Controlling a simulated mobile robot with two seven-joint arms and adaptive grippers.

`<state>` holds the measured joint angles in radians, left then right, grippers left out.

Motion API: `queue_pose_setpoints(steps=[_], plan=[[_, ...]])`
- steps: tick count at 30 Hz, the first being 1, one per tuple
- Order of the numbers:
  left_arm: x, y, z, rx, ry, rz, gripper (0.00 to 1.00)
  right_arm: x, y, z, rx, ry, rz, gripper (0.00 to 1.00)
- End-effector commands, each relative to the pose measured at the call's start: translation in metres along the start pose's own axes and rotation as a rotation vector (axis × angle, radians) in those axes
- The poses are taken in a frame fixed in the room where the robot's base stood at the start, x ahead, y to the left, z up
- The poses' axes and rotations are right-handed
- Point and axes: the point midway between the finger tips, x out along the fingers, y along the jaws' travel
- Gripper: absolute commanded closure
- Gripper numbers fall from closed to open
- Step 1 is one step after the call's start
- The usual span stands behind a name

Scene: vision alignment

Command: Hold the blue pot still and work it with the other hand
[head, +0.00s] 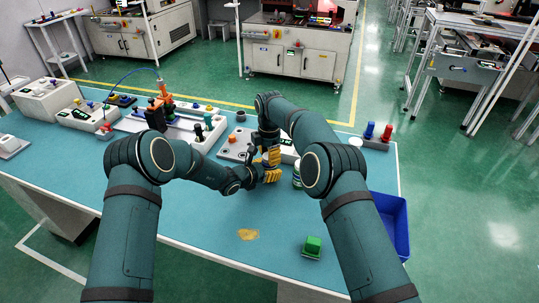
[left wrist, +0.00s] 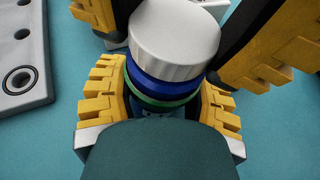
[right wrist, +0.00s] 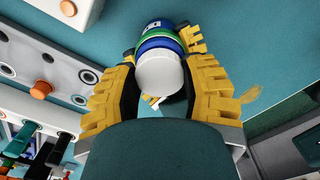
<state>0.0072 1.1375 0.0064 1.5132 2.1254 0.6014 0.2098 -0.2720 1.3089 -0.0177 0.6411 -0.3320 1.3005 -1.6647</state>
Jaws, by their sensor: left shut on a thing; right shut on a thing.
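The blue pot (left wrist: 163,88) has a white lid (left wrist: 175,42), blue and green bands, and a pale label. My left gripper (left wrist: 160,105) is shut around its body below the lid. In the right wrist view the pot (right wrist: 157,42) sits beyond its lid (right wrist: 160,73). My right gripper (right wrist: 165,75) is shut on the white lid from above. In the head view my right gripper (head: 270,157) is above my left gripper (head: 268,176), over the blue table (head: 190,215). The fingers hide most of the pot there.
A green-and-white jar (head: 297,174) stands close right of the grippers. A green block (head: 312,247) and a tan patch (head: 249,235) lie nearer the front. A blue bin (head: 391,222) is at the right edge. Fixtures (head: 180,122) line the back. The front left table is clear.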

Motion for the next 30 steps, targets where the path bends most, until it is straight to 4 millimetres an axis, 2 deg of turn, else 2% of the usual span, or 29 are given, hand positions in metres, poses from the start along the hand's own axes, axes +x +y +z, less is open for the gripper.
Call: queue_pose_setpoints(steps=[6, 19, 20, 21, 22, 30], plan=[[0.0001, -0.0011, 0.0018, 0.005, -0.003, -0.003, 0.9, 0.0094, -0.0017, 0.001, 0.001, -0.002, -0.009, 0.64], [0.0003, -0.0021, 0.0034, 0.01, -0.007, -0.005, 0.9, 0.0131, -0.0031, 0.0028, 0.003, -0.005, -0.014, 0.64], [0.0003, -0.0022, 0.0036, 0.01, -0.007, -0.005, 1.0, 0.0132, -0.0031, 0.0029, 0.003, -0.005, -0.014, 0.42], [0.0003, -0.0022, 0.0038, 0.01, -0.007, -0.006, 1.0, 0.0133, -0.0032, 0.0031, 0.004, -0.005, -0.014, 0.28], [0.0003, -0.0023, 0.004, 0.01, -0.008, -0.006, 1.0, 0.0134, -0.0032, 0.0033, 0.004, -0.006, -0.015, 0.25], [0.0004, -0.0025, 0.0054, 0.012, -0.011, -0.006, 1.0, 0.0136, -0.0034, 0.0045, 0.005, -0.007, -0.015, 0.25]])
